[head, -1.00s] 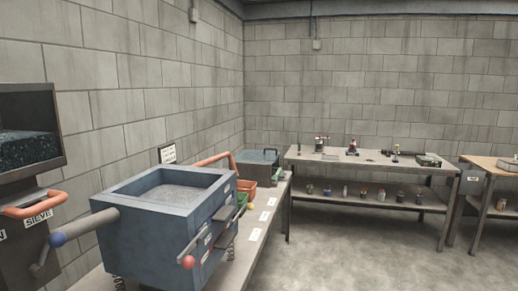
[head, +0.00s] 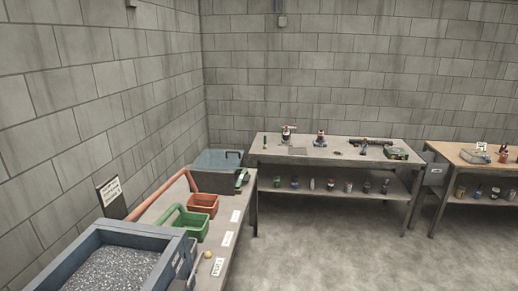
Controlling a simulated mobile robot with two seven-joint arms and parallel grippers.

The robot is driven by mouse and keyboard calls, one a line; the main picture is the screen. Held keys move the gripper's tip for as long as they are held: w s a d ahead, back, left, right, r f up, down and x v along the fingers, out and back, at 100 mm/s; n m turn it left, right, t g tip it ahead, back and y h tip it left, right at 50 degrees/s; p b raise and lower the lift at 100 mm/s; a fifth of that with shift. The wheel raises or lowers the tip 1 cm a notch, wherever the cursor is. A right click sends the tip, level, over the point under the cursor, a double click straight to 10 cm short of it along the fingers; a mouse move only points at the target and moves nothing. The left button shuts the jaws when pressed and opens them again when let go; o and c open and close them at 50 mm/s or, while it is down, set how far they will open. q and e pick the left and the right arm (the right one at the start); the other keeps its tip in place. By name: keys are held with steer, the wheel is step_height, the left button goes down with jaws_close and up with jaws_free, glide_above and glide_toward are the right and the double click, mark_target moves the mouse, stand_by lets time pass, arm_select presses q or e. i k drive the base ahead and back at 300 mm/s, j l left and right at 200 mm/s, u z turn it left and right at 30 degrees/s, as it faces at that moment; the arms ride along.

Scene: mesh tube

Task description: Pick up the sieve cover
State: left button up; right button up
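Neither of my grippers is in the head view. I cannot pick out a sieve cover for certain. A blue open-topped box (head: 172,257) filled with grey grit stands at the lower left, cut off by the frame's bottom edge. A dark box with a blue-grey lid (head: 218,160) sits at the far end of the same bench. I cannot tell whether that lid is the sieve cover.
The bench (head: 240,205) along the left wall also holds a green bin (head: 190,224), an orange bin (head: 203,205) and white labels. A back table (head: 350,146) carries tools, with several containers on its lower shelf. A wooden-topped table (head: 462,156) stands right. The floor (head: 330,245) is clear.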

mark_target(209, 159)
steer(key=i, duration=2.25)
steer(key=l+z, duration=0.05)
steer(key=l, duration=0.15)
